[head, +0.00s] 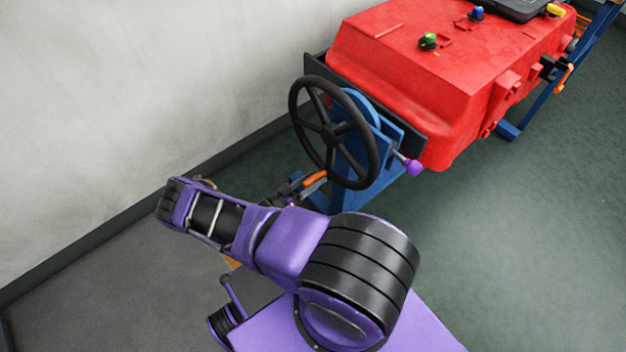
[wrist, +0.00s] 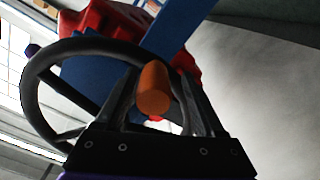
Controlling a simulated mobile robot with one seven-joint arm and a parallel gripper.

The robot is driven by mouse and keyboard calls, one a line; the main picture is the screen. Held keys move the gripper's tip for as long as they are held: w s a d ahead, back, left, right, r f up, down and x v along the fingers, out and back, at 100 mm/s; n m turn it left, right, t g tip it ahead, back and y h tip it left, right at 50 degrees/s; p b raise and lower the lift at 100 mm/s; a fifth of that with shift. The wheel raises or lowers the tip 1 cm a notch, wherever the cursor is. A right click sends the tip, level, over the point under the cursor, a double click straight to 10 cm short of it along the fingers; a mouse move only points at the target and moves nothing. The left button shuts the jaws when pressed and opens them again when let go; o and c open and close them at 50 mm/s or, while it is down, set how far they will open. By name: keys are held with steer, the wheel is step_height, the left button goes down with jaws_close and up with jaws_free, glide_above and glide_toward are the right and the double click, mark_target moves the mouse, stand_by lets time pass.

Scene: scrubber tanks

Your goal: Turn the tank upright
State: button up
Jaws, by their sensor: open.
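The red tank (head: 430,75) sits on its blue stand, with a green knob and a blue knob on its upper face; part of it also shows in the wrist view (wrist: 185,68). A black handwheel (head: 333,132) is mounted at the tank's near end, and its rim fills the left of the wrist view (wrist: 35,105). An orange handle (head: 314,181) is by the wheel's lower rim. My gripper (head: 292,191) is open there, and in the wrist view the orange handle (wrist: 153,90) is between its two fingers. I cannot tell whether they touch it.
A purple knob (head: 413,167) sticks out from the blue stand (head: 365,170), right of the wheel. A pale wall (head: 130,90) runs close along the left. The green floor (head: 510,230) is clear to the right.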

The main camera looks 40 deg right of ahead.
steer(key=s+a, duration=0.1)
steer(key=a, duration=1.6)
steer(key=shift+s+a, duration=0.15)
steer(key=shift+s, duration=0.1)
